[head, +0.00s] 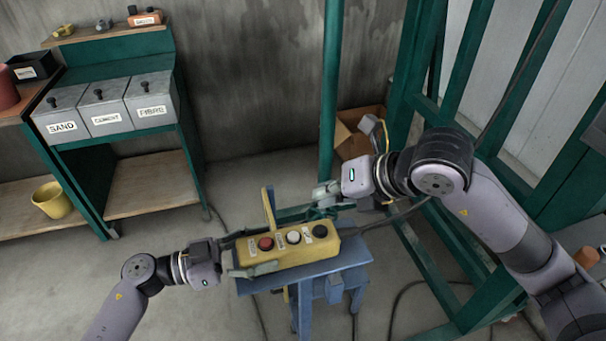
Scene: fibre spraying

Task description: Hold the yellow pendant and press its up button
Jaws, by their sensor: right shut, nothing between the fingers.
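The yellow pendant (290,258) is a long box with a red button (265,243), a white button (293,237) and a black button (320,231) on its upper face. The small labels beside them are too small to read. My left gripper (245,256) has its fingers on either side of the pendant's left end and appears shut on it. My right gripper (284,214) is shut and empty, just behind and above the pendant, near an upright yellow bar (269,206). Its fingertips appear clear of the buttons.
A blue stand (345,257) is below the pendant. A dark cable runs from the pendant's right end toward the green frame (329,90). A cardboard box (352,138) is behind. A bench with labelled grey bins (103,118) and a yellow bucket (52,199) is at left.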

